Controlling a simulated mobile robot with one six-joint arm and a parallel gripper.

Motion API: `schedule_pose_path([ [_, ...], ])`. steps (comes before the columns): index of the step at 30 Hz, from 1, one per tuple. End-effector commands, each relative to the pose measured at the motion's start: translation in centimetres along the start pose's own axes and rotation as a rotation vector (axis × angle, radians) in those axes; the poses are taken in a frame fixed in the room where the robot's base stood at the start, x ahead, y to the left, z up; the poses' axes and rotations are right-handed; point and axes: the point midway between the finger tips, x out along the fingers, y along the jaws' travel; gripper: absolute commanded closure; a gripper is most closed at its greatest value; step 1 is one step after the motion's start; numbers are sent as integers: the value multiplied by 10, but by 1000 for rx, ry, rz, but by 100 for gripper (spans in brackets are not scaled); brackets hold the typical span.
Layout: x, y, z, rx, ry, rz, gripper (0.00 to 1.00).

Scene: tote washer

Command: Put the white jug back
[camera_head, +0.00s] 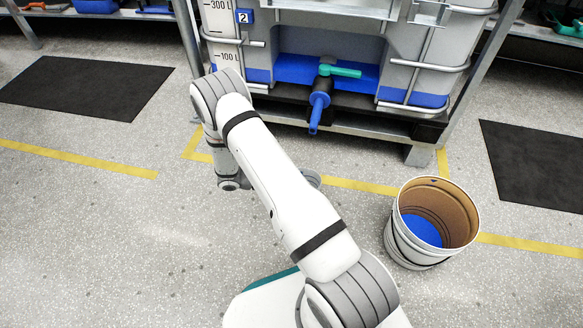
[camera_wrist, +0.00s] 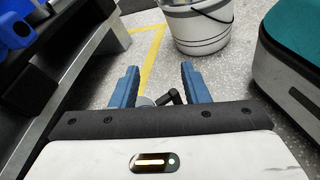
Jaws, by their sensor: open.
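My gripper (camera_wrist: 158,70) is open, its two blue fingers apart, low over the floor in the wrist view. A small dark angled bar (camera_wrist: 172,97) with a pale rounded part beside it shows between the fingers, near the palm. It may be part of the white jug, but too little shows to be sure. In the head view a small grey rim (camera_head: 313,178) peeks out from behind my arm; I cannot tell if it is the jug. My gripper is hidden by my arm in that view.
A white bucket (camera_head: 398,246) with blue inside stands on the floor at right; it also shows in the wrist view (camera_wrist: 200,36). The tank stand (camera_head: 345,119) has a blue spout (camera_head: 319,108) with a green handle. Dark mats (camera_head: 85,86) lie at both sides; the left floor is clear.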

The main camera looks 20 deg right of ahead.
Motion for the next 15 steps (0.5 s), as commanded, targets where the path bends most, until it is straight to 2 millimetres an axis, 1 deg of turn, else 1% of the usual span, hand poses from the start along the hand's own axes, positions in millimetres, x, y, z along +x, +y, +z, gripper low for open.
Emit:
schedule_pose_path([
  [1,-7,6,22,41,32,-46,59],
  [7,-28,7,93,186,168,-233,59],
  [11,-41,1,138,283,264,-347,59],
  [15,-54,-10,182,390,376,-462,59],
])
